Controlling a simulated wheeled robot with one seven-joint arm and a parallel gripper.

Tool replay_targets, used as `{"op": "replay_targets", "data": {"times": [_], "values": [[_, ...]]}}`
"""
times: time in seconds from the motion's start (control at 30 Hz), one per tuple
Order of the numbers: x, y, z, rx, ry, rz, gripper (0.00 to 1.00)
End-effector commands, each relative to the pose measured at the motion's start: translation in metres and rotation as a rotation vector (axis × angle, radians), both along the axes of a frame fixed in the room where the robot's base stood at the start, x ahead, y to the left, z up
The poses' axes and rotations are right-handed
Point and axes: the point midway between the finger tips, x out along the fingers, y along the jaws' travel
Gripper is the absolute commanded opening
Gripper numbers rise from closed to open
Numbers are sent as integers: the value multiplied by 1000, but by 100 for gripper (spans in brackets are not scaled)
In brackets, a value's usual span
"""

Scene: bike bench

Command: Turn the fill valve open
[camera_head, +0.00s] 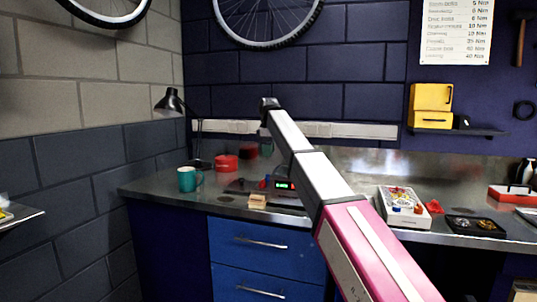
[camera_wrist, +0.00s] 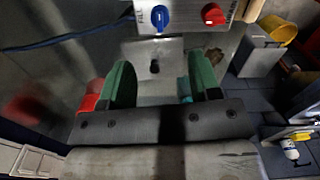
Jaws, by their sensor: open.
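The fill valve is a blue knob (camera_wrist: 160,17) on a pale panel (camera_wrist: 187,22) at the top of the wrist view, with partly readable "FILL" lettering beside it. A red knob (camera_wrist: 213,14) sits to its right. My gripper (camera_wrist: 162,78) is open and empty, its two green fingers apart below the panel in that view. The blue knob lies beyond the fingertips, apart from them. In the head view, the unit with the green display (camera_head: 285,185) stands on the bench, with small blue and red parts beside it.
A teal mug (camera_head: 187,179) and a red box (camera_head: 226,163) stand left on the metal bench (camera_head: 150,189). A wooden block (camera_head: 258,201) lies near the front edge. A parts tray (camera_head: 403,207) lies to the right. A blue cable (camera_wrist: 70,36) runs left of the panel.

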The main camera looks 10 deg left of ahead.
Motion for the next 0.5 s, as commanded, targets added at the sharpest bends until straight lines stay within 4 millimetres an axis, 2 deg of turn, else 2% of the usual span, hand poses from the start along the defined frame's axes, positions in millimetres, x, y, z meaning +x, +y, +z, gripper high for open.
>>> {"op": "replay_targets", "data": {"times": [0.27, 0.37, 0.5], "values": [[0, 0, -3, 0, 0, -134, 57], [0, 0, -12, 0, 1, -133, 57], [-1, -1, -34, -1, 2, -132, 57]]}}
